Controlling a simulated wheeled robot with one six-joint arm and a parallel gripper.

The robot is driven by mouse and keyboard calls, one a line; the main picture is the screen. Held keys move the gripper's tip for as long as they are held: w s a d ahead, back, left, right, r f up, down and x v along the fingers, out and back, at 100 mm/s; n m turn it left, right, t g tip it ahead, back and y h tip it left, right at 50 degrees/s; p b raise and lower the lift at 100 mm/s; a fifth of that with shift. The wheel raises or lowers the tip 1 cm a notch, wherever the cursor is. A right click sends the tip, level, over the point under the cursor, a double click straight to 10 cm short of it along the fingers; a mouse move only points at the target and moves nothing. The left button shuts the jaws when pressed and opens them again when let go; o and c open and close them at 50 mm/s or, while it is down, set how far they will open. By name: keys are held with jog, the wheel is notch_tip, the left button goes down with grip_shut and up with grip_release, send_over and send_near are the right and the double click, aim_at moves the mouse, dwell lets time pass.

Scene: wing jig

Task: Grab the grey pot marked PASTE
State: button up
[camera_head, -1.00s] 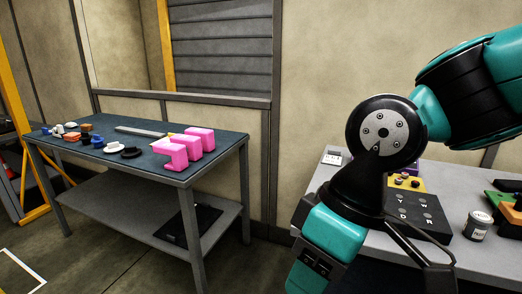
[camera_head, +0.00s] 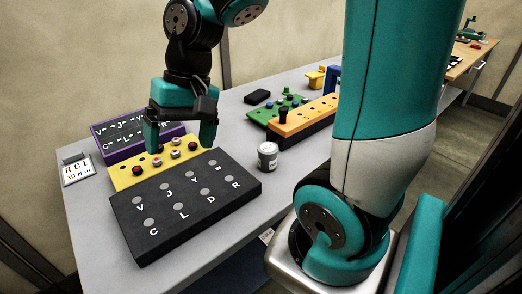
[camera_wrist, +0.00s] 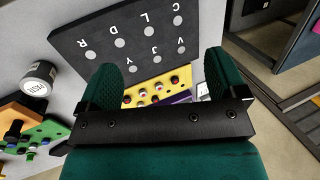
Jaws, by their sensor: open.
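The grey pot (camera_head: 267,157) stands upright on the table, right of the black lettered board, in the head view. In the wrist view the pot (camera_wrist: 39,77) is at the left, outside my fingers. My gripper (camera_head: 180,143) is open and empty, above the yellow board and left of the pot. In the wrist view my two teal fingers (camera_wrist: 163,85) are spread apart, with the black and yellow boards beyond them.
The black lettered board (camera_head: 187,210) and yellow board (camera_head: 127,174) lie left of the pot, with a purple board (camera_head: 110,129) behind. Green (camera_head: 259,113) and orange (camera_head: 304,118) boards lie behind the pot. Bare grey table (camera_head: 235,138) surrounds it.

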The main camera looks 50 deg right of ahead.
jog(key=w+d+m+p, duration=0.1)
jog(key=w+d+m, duration=0.2)
jog(key=d+m, duration=0.85)
jog(key=m+t+p, duration=0.1)
jog(key=m, duration=0.7)
send_near(272, 146)
jog(key=x, duration=0.6)
jog(key=shift+f, duration=0.3)
jog(key=shift+p+x, duration=0.7)
jog(key=shift+x, duration=2.45)
jog(key=shift+w+a+r, duration=0.1)
jog(key=shift+w, duration=0.05)
jog(key=shift+c, duration=0.4)
jog(key=c, duration=1)
